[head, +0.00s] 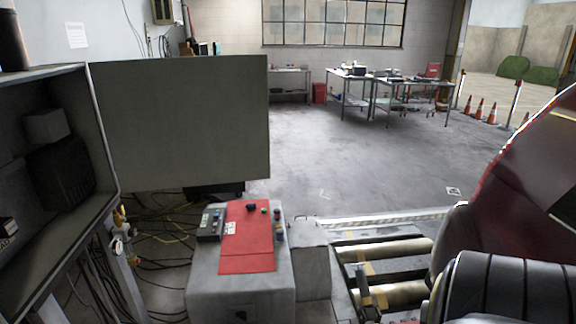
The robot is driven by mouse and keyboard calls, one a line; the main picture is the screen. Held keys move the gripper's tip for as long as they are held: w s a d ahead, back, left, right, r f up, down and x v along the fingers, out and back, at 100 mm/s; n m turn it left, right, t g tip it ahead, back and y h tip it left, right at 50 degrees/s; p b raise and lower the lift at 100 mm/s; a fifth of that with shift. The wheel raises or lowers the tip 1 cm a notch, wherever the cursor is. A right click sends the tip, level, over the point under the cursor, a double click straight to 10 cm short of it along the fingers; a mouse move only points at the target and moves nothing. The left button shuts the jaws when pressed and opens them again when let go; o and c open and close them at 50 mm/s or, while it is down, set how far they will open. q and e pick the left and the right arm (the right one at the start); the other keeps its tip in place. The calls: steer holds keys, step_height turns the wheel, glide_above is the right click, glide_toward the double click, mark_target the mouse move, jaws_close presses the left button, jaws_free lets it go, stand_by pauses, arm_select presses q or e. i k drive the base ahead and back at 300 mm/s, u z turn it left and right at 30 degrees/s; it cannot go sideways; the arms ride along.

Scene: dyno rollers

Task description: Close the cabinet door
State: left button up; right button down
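The cabinet (105,160) stands at the left edge of the head view, with its dark interior facing me. Its grey-green door (180,125) is swung wide open, hinged on the cabinet's far side and extending to the right. Dark boxes (60,172) and a small grey box (46,126) sit inside the cabinet. Neither of my grippers shows in the head view.
A grey console with a red top (247,245) stands below and right of the door. Cables (165,235) cover the floor beside it. Dyno rollers (385,250) and a dark red vehicle (530,170) are at right. Open floor (350,160) lies beyond.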

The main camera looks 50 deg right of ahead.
mark_target(178, 121)
steer(key=z, duration=1.55)
steer(key=i, duration=1.65)
steer(key=u, duration=0.4)
steer(key=i, duration=0.6)
steer(key=u, duration=0.5)
